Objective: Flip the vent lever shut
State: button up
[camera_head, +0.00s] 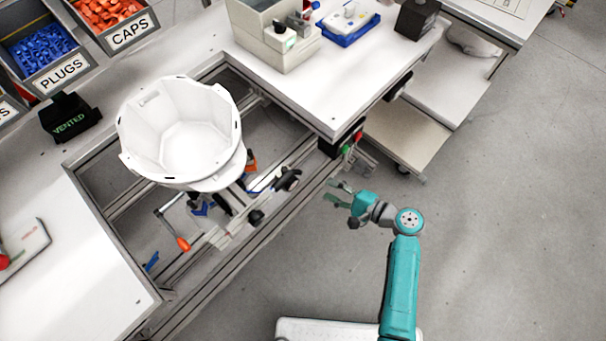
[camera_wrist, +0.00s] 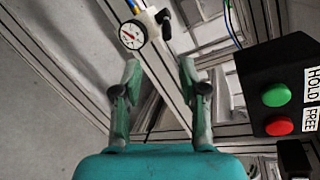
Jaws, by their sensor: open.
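My gripper (camera_head: 338,193) is open and empty, in the air just off the front edge of the fixture frame in the head view. In the wrist view its two fingers (camera_wrist: 160,68) stand apart, with an aluminium rail behind them. A small dark lever-like part (camera_wrist: 163,20) on a pale fitting shows beyond the fingertips, beside a round white gauge (camera_wrist: 132,35). It may be the vent lever, but I cannot be sure. The fingers do not touch it. A black sign (camera_head: 68,122) reads VENTED in green.
A black button box (camera_wrist: 285,105), with a green button marked HOLD and a red one marked FREE, is right of the fingers in the wrist view. An orange-ended crank (camera_head: 182,243) hangs below the shell. White worktops (camera_head: 330,75) flank the frame. Open floor lies to the right.

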aim_at(294, 171)
jog(key=r+x, duration=0.1)
jog(key=x, duration=1)
jog(key=shift+y, duration=0.3)
jog(key=shift+w+r, duration=0.1)
grip_shut()
